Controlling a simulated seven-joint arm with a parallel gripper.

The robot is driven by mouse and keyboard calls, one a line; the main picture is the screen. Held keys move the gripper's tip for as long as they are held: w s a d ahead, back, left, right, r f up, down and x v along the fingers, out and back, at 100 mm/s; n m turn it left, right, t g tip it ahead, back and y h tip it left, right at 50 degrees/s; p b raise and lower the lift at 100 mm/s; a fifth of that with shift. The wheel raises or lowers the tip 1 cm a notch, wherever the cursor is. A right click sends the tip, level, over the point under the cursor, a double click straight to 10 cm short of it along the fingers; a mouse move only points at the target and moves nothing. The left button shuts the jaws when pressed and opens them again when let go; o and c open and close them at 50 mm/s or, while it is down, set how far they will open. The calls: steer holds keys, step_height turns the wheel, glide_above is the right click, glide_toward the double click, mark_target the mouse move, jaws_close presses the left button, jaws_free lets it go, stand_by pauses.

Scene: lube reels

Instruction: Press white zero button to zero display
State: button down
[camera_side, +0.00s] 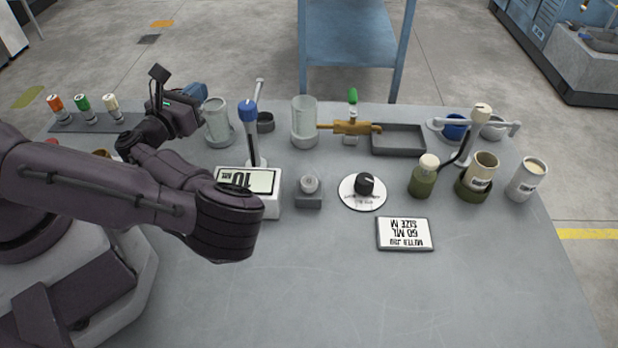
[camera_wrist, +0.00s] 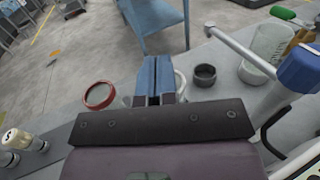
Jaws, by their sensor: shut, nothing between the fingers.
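A white box with a display (camera_side: 262,181) stands left of the table's middle in the side view. Its digits appear upside down, seem to read 10, and are partly covered by my arm. A pale round button-like knob (camera_side: 310,184) sits on a small grey block just right of the display; I cannot tell whether it is the zero button. My gripper (camera_side: 196,91) is at the back left of the table, beyond and left of the display and well away from the knob. In the wrist view its blue fingers (camera_wrist: 158,80) are shut together with nothing between them.
A blue-topped pump (camera_side: 248,110) rises behind the display. Glass cylinders (camera_side: 304,121), a brass valve (camera_side: 352,128) and a grey tray (camera_side: 398,139) stand along the back. A black dial (camera_side: 364,185) and a sign (camera_side: 404,234) lie to the right. The front table area is clear.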

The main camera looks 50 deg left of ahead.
stand_by(0.4)
steer(key=w+d+r+n+g+y, duration=0.1)
steer(key=w+d+r+n+g, duration=0.25)
steer(key=n, duration=1.05)
steer(key=w+d+r+n+g+y, duration=0.1)
steer(key=w+d+r+n+g, duration=0.25)
steer(key=n, duration=1.05)
steer(key=d+f+m+h, duration=0.1)
steer(key=d+m+h, duration=0.2)
steer(key=d, duration=0.6)
steer(key=d+f+m+h, duration=0.2)
steer(key=d+m+h, duration=0.2)
steer(key=d+h, duration=0.3)
steer(key=d, duration=0.2)
steer(key=shift+s+d+f+g, duration=0.25)
steer(key=shift+s+d+g, duration=0.05)
steer(key=shift+d, duration=0.1)
